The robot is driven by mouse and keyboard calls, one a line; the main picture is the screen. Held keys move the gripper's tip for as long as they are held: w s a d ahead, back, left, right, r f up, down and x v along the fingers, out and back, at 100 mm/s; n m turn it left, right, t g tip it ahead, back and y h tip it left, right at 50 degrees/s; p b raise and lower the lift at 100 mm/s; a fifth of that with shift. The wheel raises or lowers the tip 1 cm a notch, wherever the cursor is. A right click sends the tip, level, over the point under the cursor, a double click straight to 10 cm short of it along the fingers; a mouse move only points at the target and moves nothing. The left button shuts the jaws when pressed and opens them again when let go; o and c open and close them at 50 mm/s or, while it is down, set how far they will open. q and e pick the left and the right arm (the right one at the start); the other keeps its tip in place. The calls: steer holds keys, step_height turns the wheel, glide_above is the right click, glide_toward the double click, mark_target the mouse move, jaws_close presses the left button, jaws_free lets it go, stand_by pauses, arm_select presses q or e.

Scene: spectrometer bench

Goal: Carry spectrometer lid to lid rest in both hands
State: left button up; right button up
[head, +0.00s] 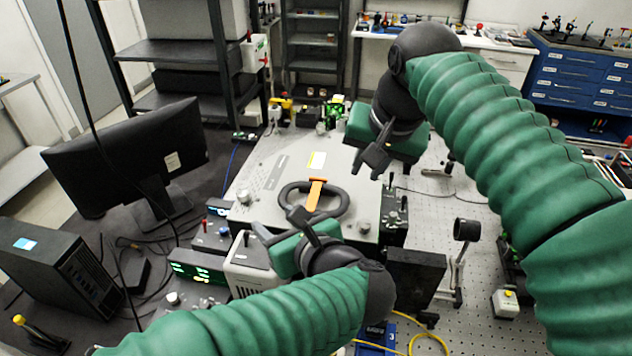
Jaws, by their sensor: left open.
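The spectrometer lid appears to be the broad pale grey panel (290,160) in the middle of the head view. A black oval ring (341,205) with an orange strap (314,194) lies on it. My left gripper (280,224) is open at the near edge of the panel, close to the ring, with nothing visible between its fingers. My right gripper (375,160) is above the panel's far right side, apart from the ring; its finger gap is not clear. I cannot pick out the lid rest.
A black monitor (125,155) and a computer tower (70,290) stand at the left. A perforated optical bench (450,265) with a post-mounted black part (466,230) lies to the right. Cables and small instruments crowd the near side. Shelves and a blue drawer cabinet (580,75) stand behind.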

arm_select(q)
steer(key=shift+d, duration=0.1)
glide_toward(244, 196)
arm_select(e)
glide_toward(345, 202)
arm_select(q)
steer(key=x, duration=0.8)
steer(key=shift+w+d+f, duration=0.2)
steer(key=shift+w+d, duration=0.05)
steer(key=shift+w, duration=0.05)
arm_select(e)
steer(key=x, duration=0.9)
steer(key=shift+d, duration=0.35)
arm_select(q)
steer(key=shift+w+a+f, duration=0.1)
steer(key=shift+w+a, duration=0.05)
steer(key=shift+a, duration=0.1)
arm_select(e)
steer(key=shift+w+a+f, duration=0.15)
steer(key=shift+f, duration=0.05)
arm_select(q)
steer(key=shift+a, duration=0.3)
arm_select(e)
steer(key=shift+a, duration=0.25)
arm_select(q)
steer(key=shift+c, duration=0.4)
arm_select(e)
steer(key=shift+c, duration=0.3)
